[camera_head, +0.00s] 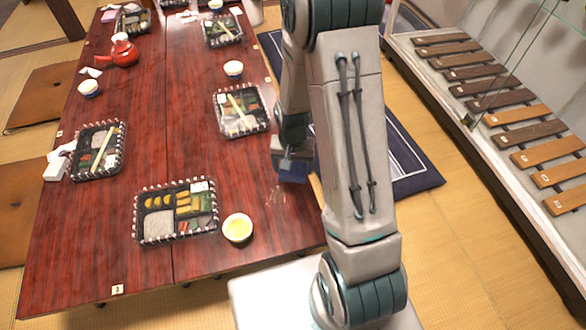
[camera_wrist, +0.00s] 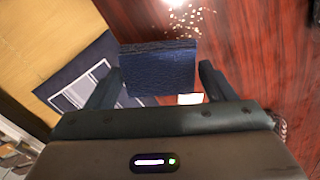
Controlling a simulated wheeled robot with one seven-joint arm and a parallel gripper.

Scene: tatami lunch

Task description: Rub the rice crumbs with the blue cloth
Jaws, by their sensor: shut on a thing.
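My gripper (camera_wrist: 159,88) is shut on the dark blue cloth (camera_wrist: 158,70), which looks like a folded block between the two fingers in the wrist view. In the head view the cloth (camera_head: 292,168) shows partly below my gripper, near the right edge of the table, with my arm hiding part of it. The rice crumbs (camera_wrist: 187,16) are small pale bits scattered on the red-brown table, beyond the cloth in the wrist view. In the head view the crumbs (camera_head: 277,196) are faint specks just below the cloth. I cannot tell whether the cloth touches the table.
A cup of yellow tea (camera_head: 238,228) and a bento tray (camera_head: 176,240) stand left of the crumbs on the table (camera_head: 75,255). Another bento (camera_head: 241,110) lies farther back. A blue floor cushion (camera_head: 415,165) is right of the table.

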